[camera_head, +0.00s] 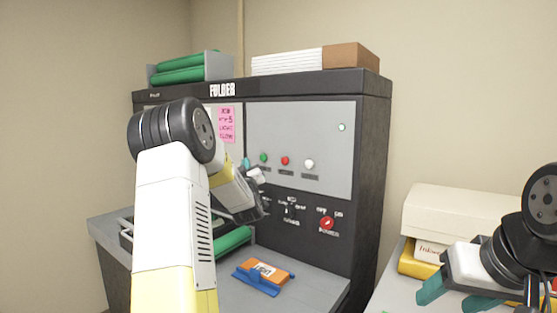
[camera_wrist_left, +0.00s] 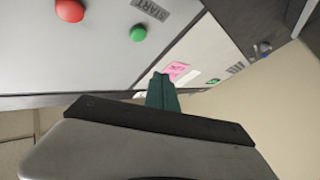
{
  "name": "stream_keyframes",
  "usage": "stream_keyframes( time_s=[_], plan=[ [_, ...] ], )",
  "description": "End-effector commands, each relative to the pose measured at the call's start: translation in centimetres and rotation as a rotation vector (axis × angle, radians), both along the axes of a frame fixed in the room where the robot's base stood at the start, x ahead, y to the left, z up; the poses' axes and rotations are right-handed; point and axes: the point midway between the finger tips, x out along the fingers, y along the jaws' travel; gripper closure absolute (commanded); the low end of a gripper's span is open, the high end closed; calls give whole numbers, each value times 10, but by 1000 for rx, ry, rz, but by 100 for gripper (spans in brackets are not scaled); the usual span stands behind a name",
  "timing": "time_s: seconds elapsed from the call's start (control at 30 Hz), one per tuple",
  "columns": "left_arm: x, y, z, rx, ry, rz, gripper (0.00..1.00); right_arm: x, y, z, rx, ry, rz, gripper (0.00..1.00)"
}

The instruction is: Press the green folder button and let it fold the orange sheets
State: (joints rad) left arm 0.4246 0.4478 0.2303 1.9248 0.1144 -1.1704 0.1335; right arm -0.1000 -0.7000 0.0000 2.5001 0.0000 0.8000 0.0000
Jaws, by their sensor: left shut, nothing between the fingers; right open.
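The folder (camera_head: 372,150) is a dark machine with a grey control panel. Its green button (camera_head: 263,157) sits left of a red and a white button. In the left wrist view the green button (camera_wrist_left: 138,34) is beside a START label. My left gripper (camera_head: 246,163) is shut and empty, its teal fingertips just left of the green button. In the left wrist view the fingertips (camera_wrist_left: 162,88) appear apart from the button; the exact gap is unclear. An orange pack (camera_head: 264,270), seemingly the sheets, lies in a blue holder on the front table. My right gripper (camera_head: 455,297) is open at lower right.
A pink note (camera_head: 227,124) hangs left of the panel. Green rollers (camera_head: 185,68) and boxes lie on top. A cream machine (camera_head: 460,222) stands at right.

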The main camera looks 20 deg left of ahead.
Motion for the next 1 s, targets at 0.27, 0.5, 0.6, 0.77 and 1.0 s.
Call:
stream_keyframes(
  time_s=[0.27, 0.5, 0.6, 0.77, 1.0],
  plan=[
    [37, -14, 0, 0, -1, -1, 100, 0, 0, 0, 0, 0, 0, 40],
    [54, -19, 0, 0, 1, -1, 100, 0, 0, 0, 0, 0, 0, 40],
    [56, -20, 0, 0, 0, 0, 100, 0, 0, 0, 0, 0, 0, 40],
    [56, -20, 0, 1, 0, 0, 100, 0, 0, 0, 0, 0, 0, 40],
    [56, -20, 0, 1, 0, 0, 100, 0, 0, 0, 0, 0, 0, 40]
  ],
)
